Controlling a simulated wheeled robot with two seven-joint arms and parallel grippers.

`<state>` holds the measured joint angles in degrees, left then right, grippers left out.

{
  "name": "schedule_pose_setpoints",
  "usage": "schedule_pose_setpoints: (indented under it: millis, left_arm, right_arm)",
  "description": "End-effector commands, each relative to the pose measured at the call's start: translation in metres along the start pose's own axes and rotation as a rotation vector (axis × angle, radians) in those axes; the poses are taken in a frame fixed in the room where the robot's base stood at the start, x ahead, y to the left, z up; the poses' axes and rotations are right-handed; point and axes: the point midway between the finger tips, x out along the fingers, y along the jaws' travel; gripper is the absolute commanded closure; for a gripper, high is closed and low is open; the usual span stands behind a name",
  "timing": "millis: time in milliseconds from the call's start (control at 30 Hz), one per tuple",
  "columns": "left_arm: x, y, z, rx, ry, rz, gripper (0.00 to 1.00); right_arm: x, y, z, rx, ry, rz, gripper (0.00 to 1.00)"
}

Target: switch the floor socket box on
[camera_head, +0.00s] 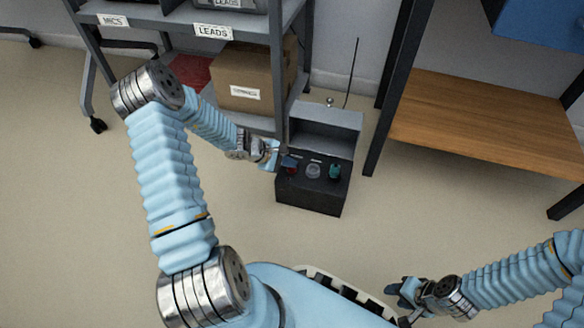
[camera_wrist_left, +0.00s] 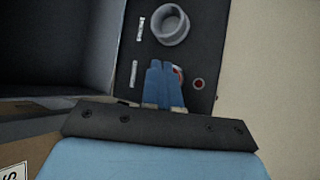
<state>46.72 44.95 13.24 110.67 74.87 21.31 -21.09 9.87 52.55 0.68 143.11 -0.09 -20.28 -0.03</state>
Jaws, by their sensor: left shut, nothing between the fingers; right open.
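The floor socket box (camera_head: 309,195) is a dark box on the floor with a raised grey lid (camera_head: 325,127) at its back. Its top carries a red part (camera_head: 291,169) at left, a grey round socket (camera_head: 313,171) in the middle and a teal part (camera_head: 335,172) at right. My left gripper (camera_head: 286,162) is shut and empty, its fingertips over the red part. In the left wrist view the blue fingertips (camera_wrist_left: 163,82) partly hide the red part (camera_wrist_left: 179,74), beside a small red dot (camera_wrist_left: 198,84) and the grey ring (camera_wrist_left: 170,25). I cannot tell whether they touch. My right gripper (camera_head: 398,295) is open, away from the box.
A grey shelf rack (camera_head: 293,60) with a cardboard box (camera_head: 250,75) stands behind and left of the socket box. A wooden shelf (camera_head: 480,122) on dark posts stands to the right. A thin antenna-like rod (camera_head: 352,72) rises behind. The floor (camera_head: 270,235) in front is clear.

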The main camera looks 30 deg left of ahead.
Motion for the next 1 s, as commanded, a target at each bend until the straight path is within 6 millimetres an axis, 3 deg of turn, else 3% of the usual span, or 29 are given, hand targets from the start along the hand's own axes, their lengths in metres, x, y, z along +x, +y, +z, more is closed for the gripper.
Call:
schedule_pose_setpoints:
  millis: [1000]
  left_arm:
    - [0.006,-0.004,-0.004,0.001,0.000,0.000,1.00]
  right_arm:
    - [0.013,0.005,0.000,0.000,0.000,0.000,0.57]
